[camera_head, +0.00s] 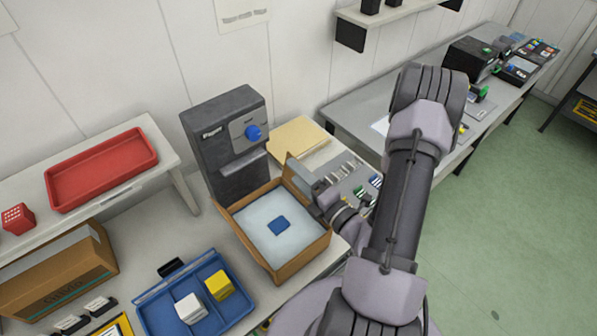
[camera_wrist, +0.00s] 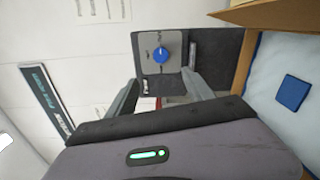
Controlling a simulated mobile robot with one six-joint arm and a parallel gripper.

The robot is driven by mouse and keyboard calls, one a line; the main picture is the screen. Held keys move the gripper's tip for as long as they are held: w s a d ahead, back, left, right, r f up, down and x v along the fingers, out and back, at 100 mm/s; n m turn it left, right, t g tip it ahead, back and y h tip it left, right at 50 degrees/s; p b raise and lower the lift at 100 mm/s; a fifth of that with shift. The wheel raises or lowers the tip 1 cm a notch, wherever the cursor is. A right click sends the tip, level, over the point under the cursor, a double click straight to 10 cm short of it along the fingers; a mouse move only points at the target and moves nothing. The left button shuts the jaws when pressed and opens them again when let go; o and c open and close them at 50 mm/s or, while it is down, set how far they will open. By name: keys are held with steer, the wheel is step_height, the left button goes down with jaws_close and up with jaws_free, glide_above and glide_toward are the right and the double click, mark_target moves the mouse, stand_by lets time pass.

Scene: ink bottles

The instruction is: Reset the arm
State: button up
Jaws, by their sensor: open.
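My arm reaches in from the lower right of the head view. My gripper is open and empty; its two fingers (camera_wrist: 163,92) stand apart in the wrist view, pointing towards a dark machine with a blue knob (camera_wrist: 161,54). The same machine (camera_head: 226,135) stands behind the box in the head view. In the head view my wrist is beside the right edge of an open cardboard box (camera_head: 304,256), and the fingers are hard to make out. The box holds a pale lining with a blue square (camera_head: 279,226) on it, also seen in the wrist view (camera_wrist: 292,92).
A blue tray (camera_head: 236,314) holds a white cube (camera_head: 191,308) and a yellow cube (camera_head: 219,285). A second bench (camera_head: 345,112) with devices runs along the back right. Green floor (camera_head: 500,230) is clear.

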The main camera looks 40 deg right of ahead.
steer(key=shift+w+a, duration=0.1)
steer(key=shift+a, duration=0.05)
steer(key=a+r+n+g+y+b, duration=0.3)
steer(key=a+n+g+y+b, duration=0.4)
steer(key=a+n+y, duration=0.8)
steer(key=s+a+f+n+g+h+b, duration=0.2)
steer(key=s+a+f+n+g+b, duration=0.15)
steer(key=s+a+n+g, duration=0.35)
steer(key=s+a+f+n+g+h+b, duration=0.1)
steer(key=s+a+f+n+g+b, duration=0.2)
steer(key=a+n, duration=0.5)
steer(key=s+d+f+n+h+b, duration=0.45)
steer(key=n+h+b, duration=0.25)
steer(key=n, duration=0.5)
steer(key=d+r+n+t+h, duration=0.1)
steer(key=w+d+r+n+t+h+b, duration=0.1)
steer(key=d+n+t, duration=0.1)
steer(key=d+r+n+t+h+b, duration=0.1)
steer(key=n, duration=0.1)
steer(key=shift+w+d+r+t+h, duration=0.25)
steer(key=shift+d+t+h, duration=0.05)
steer(key=shift+t, duration=0.1)
